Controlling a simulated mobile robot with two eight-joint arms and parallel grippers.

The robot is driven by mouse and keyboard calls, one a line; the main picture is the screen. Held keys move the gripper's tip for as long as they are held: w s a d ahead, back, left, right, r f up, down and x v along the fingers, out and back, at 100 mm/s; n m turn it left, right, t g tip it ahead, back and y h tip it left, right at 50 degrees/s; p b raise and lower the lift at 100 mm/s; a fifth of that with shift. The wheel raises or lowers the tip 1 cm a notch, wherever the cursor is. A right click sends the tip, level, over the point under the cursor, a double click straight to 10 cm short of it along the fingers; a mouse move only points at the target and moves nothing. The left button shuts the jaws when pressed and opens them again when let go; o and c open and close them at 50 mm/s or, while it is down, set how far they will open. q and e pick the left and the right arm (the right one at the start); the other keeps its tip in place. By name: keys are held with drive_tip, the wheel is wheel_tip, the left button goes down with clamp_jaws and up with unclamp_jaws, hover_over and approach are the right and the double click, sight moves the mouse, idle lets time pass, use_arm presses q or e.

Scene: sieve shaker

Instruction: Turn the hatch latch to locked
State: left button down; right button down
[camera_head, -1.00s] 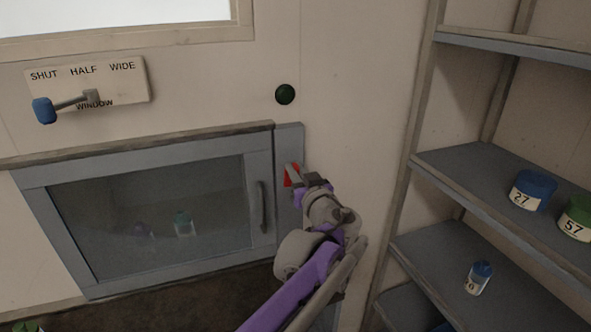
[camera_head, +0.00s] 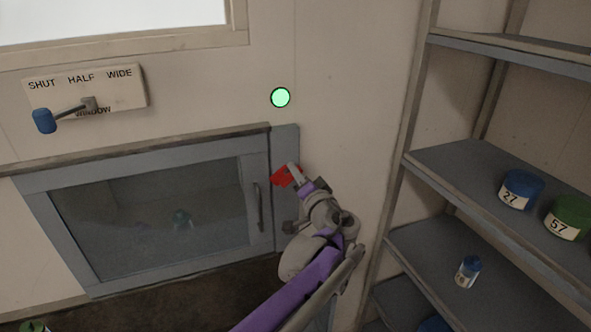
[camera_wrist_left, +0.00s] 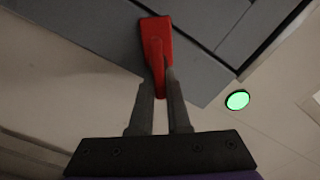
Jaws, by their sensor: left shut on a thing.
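The red hatch latch (camera_head: 286,176) sits on the grey frame at the right of the glass hatch (camera_head: 150,207). My left gripper (camera_head: 293,171) is shut on the latch. In the left wrist view the latch (camera_wrist_left: 155,42) shows as a red plate with a narrower red part between the two fingers of my left gripper (camera_wrist_left: 160,90). In the head view the latch lies tilted, reaching to the left of the fingers. A round lamp (camera_head: 280,97) above the hatch glows bright green. My right gripper is not in view.
A window lever (camera_head: 65,115) with a blue knob is on the wall at upper left. Shelves (camera_head: 470,165) at right hold several lidded jars, among them a blue one (camera_head: 521,189) and a green one (camera_head: 567,218). The hatch has a vertical handle (camera_head: 259,207).

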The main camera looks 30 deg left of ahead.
use_arm(q)
drive_tip(key=m, duration=0.3)
drive_tip(key=shift+f+m, duration=0.3)
drive_tip(key=shift+f, duration=0.1)
drive_tip(key=shift+d+f+m, duration=0.1)
drive_tip(key=shift+f+m, duration=0.05)
drive_tip(key=shift+m, duration=0.75)
drive_tip(key=shift+f+m, duration=0.1)
drive_tip(key=shift+m, duration=0.8)
drive_tip(key=c, duration=0.9)
unclamp_jaws()
drive_tip(key=shift+r, duration=0.1)
drive_tip(key=shift+s+d, duration=0.1)
drive_tip(key=shift+d, duration=0.1)
drive_tip(key=b+v, duration=0.1)
drive_tip(key=v, duration=0.9)
drive_tip(key=shift+s, duration=0.25)
